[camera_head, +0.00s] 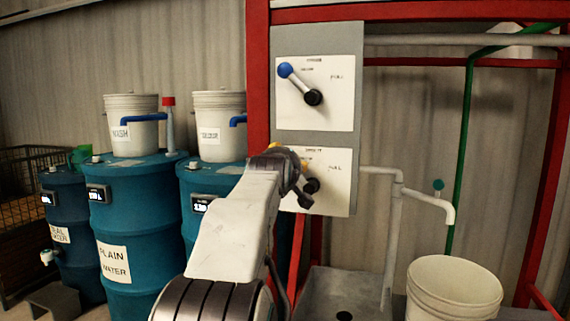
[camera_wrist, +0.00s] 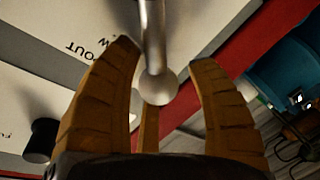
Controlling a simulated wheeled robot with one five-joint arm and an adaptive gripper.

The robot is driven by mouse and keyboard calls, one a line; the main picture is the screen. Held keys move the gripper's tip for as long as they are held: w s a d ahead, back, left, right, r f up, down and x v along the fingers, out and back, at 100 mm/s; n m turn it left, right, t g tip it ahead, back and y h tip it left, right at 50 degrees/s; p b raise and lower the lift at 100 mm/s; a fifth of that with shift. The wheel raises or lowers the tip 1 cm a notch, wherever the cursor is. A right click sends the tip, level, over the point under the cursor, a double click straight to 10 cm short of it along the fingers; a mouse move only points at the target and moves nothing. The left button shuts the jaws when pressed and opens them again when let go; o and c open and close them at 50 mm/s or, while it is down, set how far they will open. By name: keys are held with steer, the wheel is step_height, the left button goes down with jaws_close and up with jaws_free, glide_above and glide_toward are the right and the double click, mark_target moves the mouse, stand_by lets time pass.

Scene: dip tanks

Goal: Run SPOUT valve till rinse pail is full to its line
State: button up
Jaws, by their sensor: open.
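My gripper (camera_head: 300,172) is at the lower white plate (camera_head: 333,182) of the grey valve panel and covers much of it. In the wrist view, my gripper (camera_wrist: 166,57) is open, its brown fingers on either side of a grey lever (camera_wrist: 153,40) with a round ball end (camera_wrist: 158,88). Whether the fingers touch the ball, I cannot tell. Upside-down lettering ending in "OUT" shows beside the lever. The white rinse pail (camera_head: 455,288) stands upright at the lower right, below the white spout (camera_head: 449,212). No stream shows from the spout. The pail's fill line and water level cannot be seen.
The upper plate has a blue-knobbed lever (camera_head: 298,83). A red frame (camera_head: 258,70) surrounds the panel. Blue drums (camera_head: 135,210) with white buckets (camera_head: 131,122) stand at left. A grey basin (camera_head: 335,290) with a drain lies beside the pail. A green pipe (camera_head: 465,130) runs behind.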

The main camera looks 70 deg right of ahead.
steer(key=shift+o, duration=0.5)
steer(key=shift+r, duration=0.1)
steer(key=shift+s+a+r, duration=0.1)
steer(key=shift+a, duration=0.45)
steer(key=v, duration=1)
steer(key=shift+s+a, duration=0.15)
steer(key=shift+a, duration=0.25)
